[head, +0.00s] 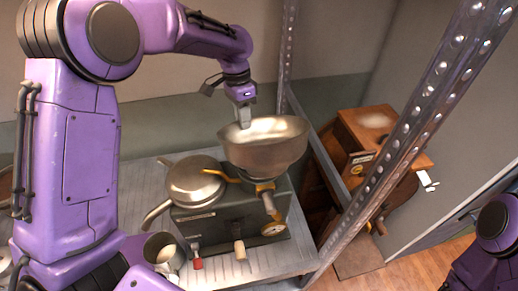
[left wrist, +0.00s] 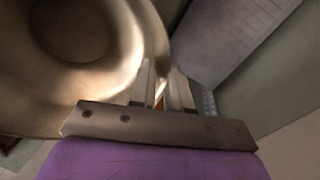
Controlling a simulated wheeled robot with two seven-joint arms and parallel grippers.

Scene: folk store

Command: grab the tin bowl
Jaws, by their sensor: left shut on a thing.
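The tin bowl (head: 265,155) is a wide, dull metal bowl with a flared rim, upright over the right part of a dark grey stove-like appliance (head: 225,222). I cannot tell whether its base touches the appliance. My left gripper (head: 243,122) reaches down from above and is shut on the bowl's rim at its left side. In the left wrist view the bowl (left wrist: 75,50) fills the upper left, with its rim at the fingers of the left gripper (left wrist: 163,88). Part of my right arm shows at the lower right; its gripper is not seen.
A lidded metal pan (head: 197,181) sits beside the bowl on the appliance. A metal mug (head: 163,252) stands at the front left of the metal shelf (head: 275,258). A perforated shelf post (head: 405,125) rises at the right, with a wooden cabinet-like object (head: 385,135) behind it.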

